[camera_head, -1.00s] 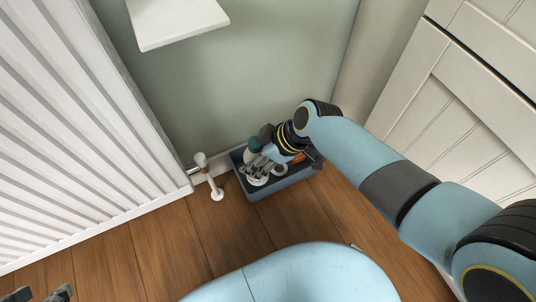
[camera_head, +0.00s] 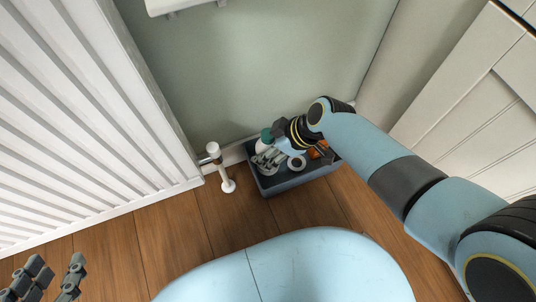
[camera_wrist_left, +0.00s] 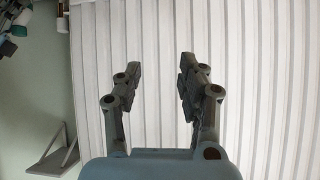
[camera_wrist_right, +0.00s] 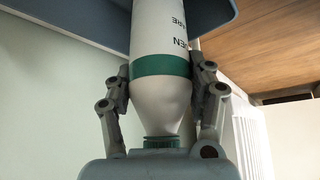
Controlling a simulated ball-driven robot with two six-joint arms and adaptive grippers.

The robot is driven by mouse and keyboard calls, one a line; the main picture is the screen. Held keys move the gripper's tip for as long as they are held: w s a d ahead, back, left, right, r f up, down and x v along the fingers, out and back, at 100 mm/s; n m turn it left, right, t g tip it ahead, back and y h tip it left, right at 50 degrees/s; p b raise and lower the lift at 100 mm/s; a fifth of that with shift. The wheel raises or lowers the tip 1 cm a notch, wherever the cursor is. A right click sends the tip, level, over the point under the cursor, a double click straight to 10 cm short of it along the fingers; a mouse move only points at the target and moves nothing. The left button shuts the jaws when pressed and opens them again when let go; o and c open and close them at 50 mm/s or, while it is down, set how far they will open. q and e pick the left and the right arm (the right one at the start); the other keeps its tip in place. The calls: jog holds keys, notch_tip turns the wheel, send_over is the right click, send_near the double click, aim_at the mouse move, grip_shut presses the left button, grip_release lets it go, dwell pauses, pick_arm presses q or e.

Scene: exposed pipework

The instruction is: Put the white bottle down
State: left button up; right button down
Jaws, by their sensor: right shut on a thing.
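The white bottle (camera_wrist_right: 160,95) has a green band, dark lettering and a green cap. In the right wrist view it stands between the fingers of my right gripper (camera_wrist_right: 162,78), which is shut on it; its far end is cut off by the frame. In the head view the bottle (camera_head: 262,146) is partly hidden by my right gripper (camera_head: 268,160), at the dark blue box (camera_head: 300,180). I cannot tell whether the bottle touches the box floor. My left gripper (camera_head: 57,264) is open and empty at the lower left; in the left wrist view its fingers (camera_wrist_left: 160,70) are apart.
A ribbed white radiator (camera_head: 90,110) fills the left.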

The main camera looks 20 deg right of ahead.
jog(key=shift+f+b, duration=0.35)
jog(key=shift+f, duration=0.1)
notch_tip(320, 180, down, 3)
jog(key=shift+r+b, duration=0.15)
jog(key=shift+b, duration=0.8)
pick_arm(q)
jog(key=w+d+r+m+t+h, duration=0.1)
jog(key=w+r+t, duration=0.5)
jog(key=r, duration=0.4)
jog(key=shift+w+d+r+t, duration=0.2)
jog(key=shift+w+t, duration=0.2)
jog(key=shift+w, duration=0.5)
jog(key=shift+w+r, duration=0.1)
jog(key=shift+r, duration=0.2)
jog(key=shift+r, duration=0.15)
jog(key=shift+w+r, duration=0.1)
jog(key=shift+w, duration=0.05)
pick_arm(e)
jog(key=c, duration=0.7)
grip_release()
jog(key=shift+c, duration=0.2)
pick_arm(q)
jog(key=shift+w+t, duration=0.1)
jog(key=shift+t, duration=0.2)
pick_arm(e)
jog(key=o, duration=0.3)
pick_arm(q)
jog(key=shift+r, duration=0.1)
